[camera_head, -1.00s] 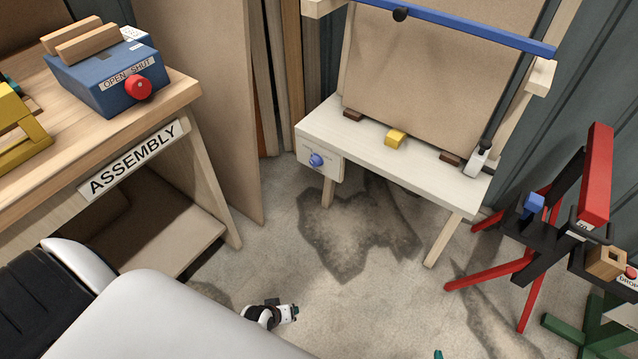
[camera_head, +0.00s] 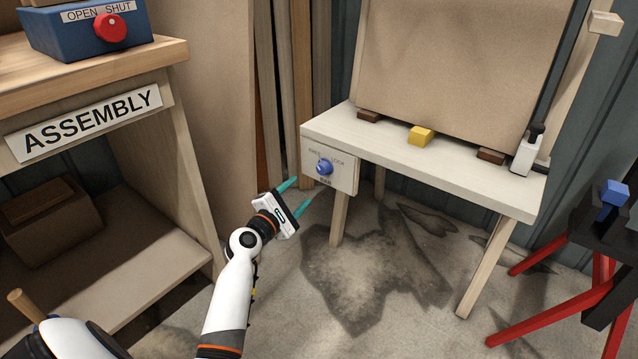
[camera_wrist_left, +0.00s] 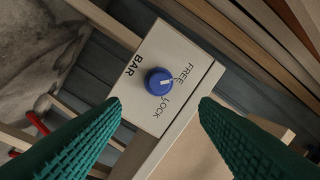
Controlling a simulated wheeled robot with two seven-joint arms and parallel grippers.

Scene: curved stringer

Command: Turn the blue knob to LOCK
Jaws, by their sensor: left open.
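The blue knob (camera_head: 324,167) is on a white panel (camera_head: 343,177) at the front left of the pale bench, marked FREE, LOCK and BAR. In the left wrist view the knob (camera_wrist_left: 158,81) has a white pointer mark, which lies toward the FREE lettering. My left gripper (camera_head: 298,192) is open, its two teal fingers apart, just short of the panel and a little below and left of the knob. In the left wrist view the knob sits ahead, between the green fingers (camera_wrist_left: 160,115) and apart from them. My right gripper is out of view.
A red-legged stand (camera_head: 560,250) is at right. Floor between is clear.

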